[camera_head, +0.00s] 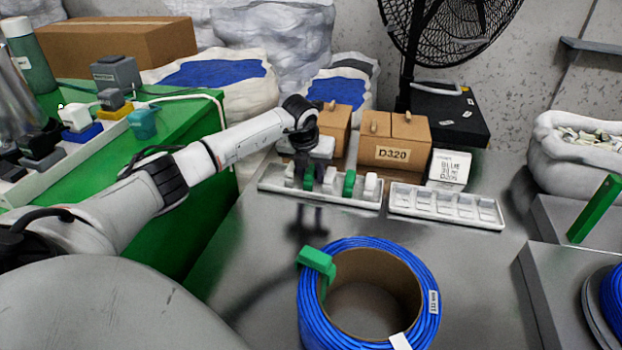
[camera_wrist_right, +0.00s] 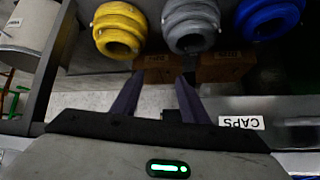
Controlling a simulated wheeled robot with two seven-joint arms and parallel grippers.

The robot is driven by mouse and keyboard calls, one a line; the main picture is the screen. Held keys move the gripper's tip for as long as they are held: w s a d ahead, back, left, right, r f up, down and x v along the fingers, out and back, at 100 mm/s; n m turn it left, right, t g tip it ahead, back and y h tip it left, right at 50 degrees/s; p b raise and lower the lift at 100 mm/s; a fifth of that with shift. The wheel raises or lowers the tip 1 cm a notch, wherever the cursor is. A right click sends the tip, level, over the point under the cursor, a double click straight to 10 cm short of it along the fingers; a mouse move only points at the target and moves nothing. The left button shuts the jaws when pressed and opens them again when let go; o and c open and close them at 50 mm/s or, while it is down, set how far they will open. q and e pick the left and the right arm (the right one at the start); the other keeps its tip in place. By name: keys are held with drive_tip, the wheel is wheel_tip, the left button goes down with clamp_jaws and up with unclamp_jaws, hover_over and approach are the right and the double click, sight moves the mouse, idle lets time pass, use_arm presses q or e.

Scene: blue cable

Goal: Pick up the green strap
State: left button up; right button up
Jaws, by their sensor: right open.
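A green strap (camera_head: 318,262) is wrapped over the left rim of the blue cable coil (camera_head: 424,270) on the grey table. Two more green pieces, one at the middle right (camera_head: 349,183) and one further left (camera_head: 309,178), stand among white ones in a white tray (camera_head: 369,202). My left gripper (camera_head: 313,176) points down at that tray, behind the coil and apart from the strap on it. Its dark fingers are small and overlap the tray pieces, so its opening and any contact are unclear. My right gripper (camera_wrist_right: 160,78) is open and empty in the right wrist view, which shows no green strap.
An empty white compartment tray (camera_head: 446,206) lies right of the filled one. Cardboard boxes (camera_head: 394,142) stand behind. Grey blocks and a green upright piece (camera_head: 594,208) are at the right. The right wrist view shows yellow (camera_wrist_right: 119,28), grey (camera_wrist_right: 190,25) and blue (camera_wrist_right: 268,18) coils.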

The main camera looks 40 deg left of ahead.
use_arm(q)
clamp_jaws()
drive_tip(key=shift+r, duration=0.15)
